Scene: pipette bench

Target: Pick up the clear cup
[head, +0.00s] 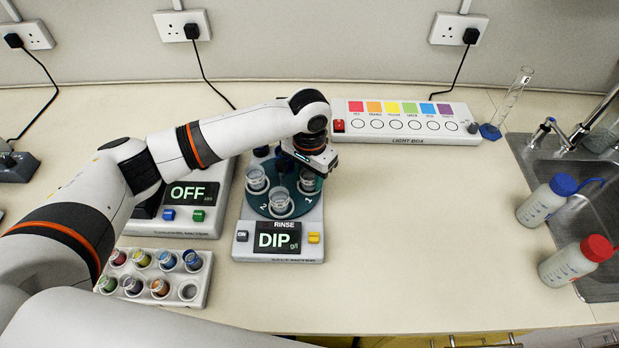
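Several clear cups stand in the dark green turntable (254,200) of the salt meter (308,248). One clear cup (256,179) is at its left, one (279,201) at the front, and one (309,181) at the right. My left gripper (312,168) points down over the back right of the turntable, close to the right cup. Its fingers are small and partly hidden by its own body. I cannot tell whether they are open or touch a cup. My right gripper is out of view.
A rack (150,300) of coloured pots stands front left; its front-right place (189,291) looks colourless. The colour meter (213,222) reads OFF. The light box (425,137) is behind right. The bench centre-right is clear.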

